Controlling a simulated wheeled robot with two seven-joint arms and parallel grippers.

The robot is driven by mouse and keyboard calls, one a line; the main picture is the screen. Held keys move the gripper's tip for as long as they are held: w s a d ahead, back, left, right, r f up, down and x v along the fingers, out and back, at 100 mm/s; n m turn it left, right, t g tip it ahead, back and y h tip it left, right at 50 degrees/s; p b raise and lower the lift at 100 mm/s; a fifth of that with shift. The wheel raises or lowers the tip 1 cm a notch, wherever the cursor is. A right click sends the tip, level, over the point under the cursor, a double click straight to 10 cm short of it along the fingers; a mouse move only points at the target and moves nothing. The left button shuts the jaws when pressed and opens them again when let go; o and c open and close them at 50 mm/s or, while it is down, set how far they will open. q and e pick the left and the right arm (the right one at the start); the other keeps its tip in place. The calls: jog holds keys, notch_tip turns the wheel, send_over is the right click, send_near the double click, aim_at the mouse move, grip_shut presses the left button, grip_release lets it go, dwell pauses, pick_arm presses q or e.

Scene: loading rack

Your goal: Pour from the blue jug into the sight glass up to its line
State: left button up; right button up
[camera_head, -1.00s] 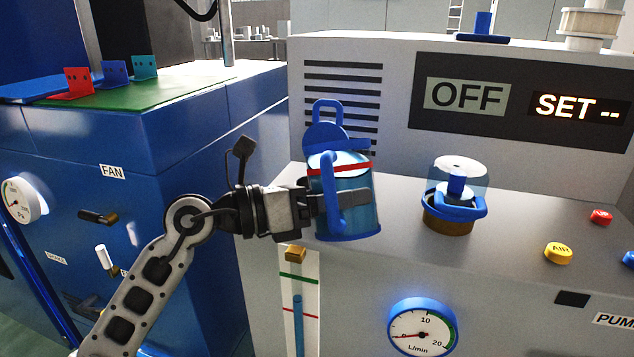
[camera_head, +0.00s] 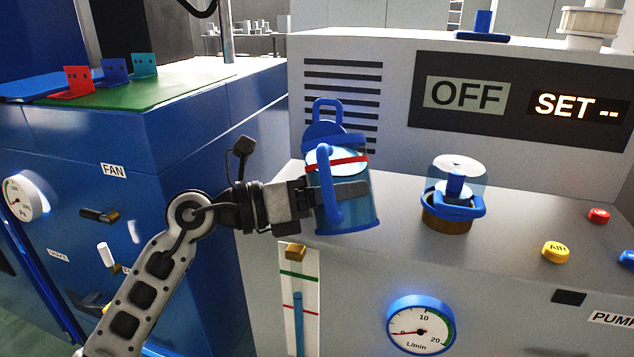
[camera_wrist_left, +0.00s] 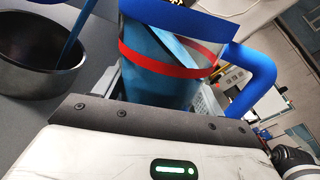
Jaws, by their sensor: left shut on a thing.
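My left gripper (camera_head: 335,193) is shut on the blue jug (camera_head: 350,212), a clear-walled jug with blue rim, base and handle and a red band. It holds the jug, slightly tilted, above the grey machine's front edge. The jug also shows in the left wrist view (camera_wrist_left: 165,85), with blue inside it. A vertical tube that looks like the sight glass (camera_head: 299,325) is on the machine's front below the jug. It has a blue column, a green line and a red line, and a brown block on top. I see no stream from the jug. My right gripper is out of view.
A clear cylinder in a blue ring on a brown base (camera_head: 454,190) stands right of the jug. A blue cabinet (camera_head: 190,150) stands left.

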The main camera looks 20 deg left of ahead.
pick_arm(q)
jog(key=shift+w+a+n, duration=0.15)
jog(key=shift+w+n, duration=0.1)
jog(key=shift+n, duration=0.35)
dwell(0.7)
jog(key=shift+f+n+p, duration=0.2)
jog(key=shift+n+p, duration=0.65)
jog(key=shift+n, duration=0.25)
jog(key=shift+f+n+p, duration=0.15)
jog(key=shift+n+p, duration=0.7)
jog(key=shift+n, duration=0.25)
dwell(4.6)
